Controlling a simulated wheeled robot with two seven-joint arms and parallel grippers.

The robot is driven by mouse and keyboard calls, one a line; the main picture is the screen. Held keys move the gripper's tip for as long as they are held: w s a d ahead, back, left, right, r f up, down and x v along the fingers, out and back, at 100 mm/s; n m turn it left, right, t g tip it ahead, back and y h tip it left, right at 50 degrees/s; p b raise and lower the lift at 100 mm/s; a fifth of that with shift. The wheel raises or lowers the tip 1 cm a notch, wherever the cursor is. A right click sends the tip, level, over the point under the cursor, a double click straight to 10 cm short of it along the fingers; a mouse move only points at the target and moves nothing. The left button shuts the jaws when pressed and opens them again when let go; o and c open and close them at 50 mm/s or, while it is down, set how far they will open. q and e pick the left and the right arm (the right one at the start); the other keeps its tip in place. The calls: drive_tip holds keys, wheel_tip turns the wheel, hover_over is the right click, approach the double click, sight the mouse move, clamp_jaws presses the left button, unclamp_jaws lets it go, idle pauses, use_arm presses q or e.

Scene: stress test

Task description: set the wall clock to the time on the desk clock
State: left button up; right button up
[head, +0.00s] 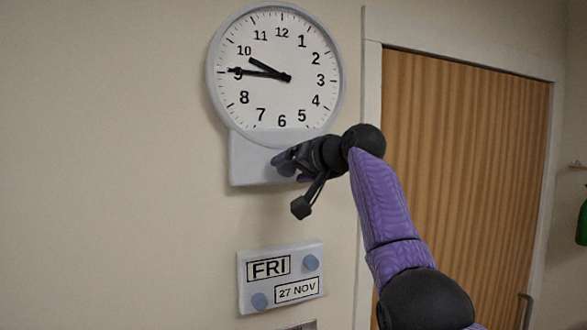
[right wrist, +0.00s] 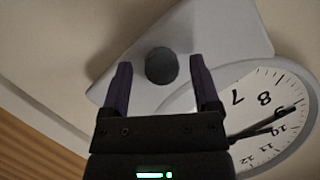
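The round white wall clock (head: 278,100) hangs at the upper middle of the head view. Its short hand points just short of 10 and its long hand at 9. A pale box (head: 250,165) sits under the dial. In the right wrist view, a dark round knob (right wrist: 161,66) stands out from this box, with part of the dial (right wrist: 262,100) at the right. My right gripper (head: 287,162) is at the box. Its open fingers are on either side of the knob, with gaps showing between. No desk clock is in view. My left gripper is out of view.
A calendar plate (head: 280,278) reading FRI, 27 NOV, with two blue knobs, is on the wall below the clock. A wooden door (head: 470,170) in a pale frame (head: 372,80) is to the right. A green object (head: 581,225) shows at the right edge. The wall at left is bare.

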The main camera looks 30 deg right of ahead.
drive_tip(key=shift+r, duration=0.1)
drive_tip(key=b+v, duration=0.3)
drive_tip(key=f+b+v, duration=0.1)
drive_tip(key=shift+s+d+r+b, duration=0.15)
drive_tip(key=shift+s+b, duration=0.15)
drive_tip(key=shift+s, duration=0.15)
drive_tip(key=b, duration=0.2)
approach(290, 173)
drive_tip(key=shift+s+r, duration=0.45)
drive_tip(key=shift+s, duration=0.1)
